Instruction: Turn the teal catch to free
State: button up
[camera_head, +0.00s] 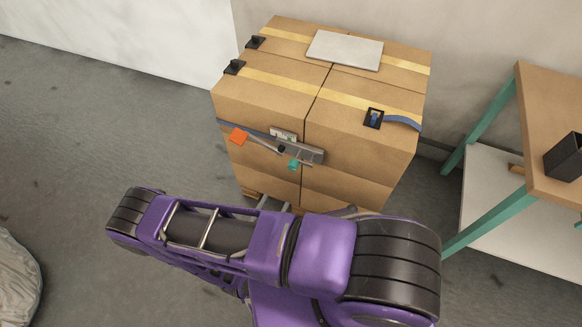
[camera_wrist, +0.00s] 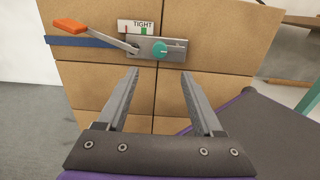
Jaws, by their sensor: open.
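The teal catch (camera_wrist: 159,50) is a round knob on a grey metal ratchet plate (camera_wrist: 176,54), fixed to the front of the cardboard box stack. It also shows in the head view (camera_head: 293,165). A lever with an orange handle (camera_wrist: 70,26) slants up to the left from the plate. A label (camera_wrist: 135,27) above reads TIGHT, with red and green marks. My gripper (camera_wrist: 159,72) is open and empty. Its two fingers point toward the box front, just below the catch and apart from it. In the head view my arm hides most of the gripper.
A blue strap (camera_wrist: 75,41) runs left from the plate around the boxes (camera_head: 350,145). A blue strap end with a black buckle (camera_head: 373,118) lies on top. A table with teal legs (camera_head: 490,120) stands at the right. Open floor (camera_head: 100,120) lies to the left.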

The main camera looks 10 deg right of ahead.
aim_at(292, 168)
jog(key=x, duration=1.3)
jog(key=shift+w+d, duration=0.15)
jog(key=shift+w, duration=0.1)
jog(key=shift+c, duration=0.3)
grip_shut()
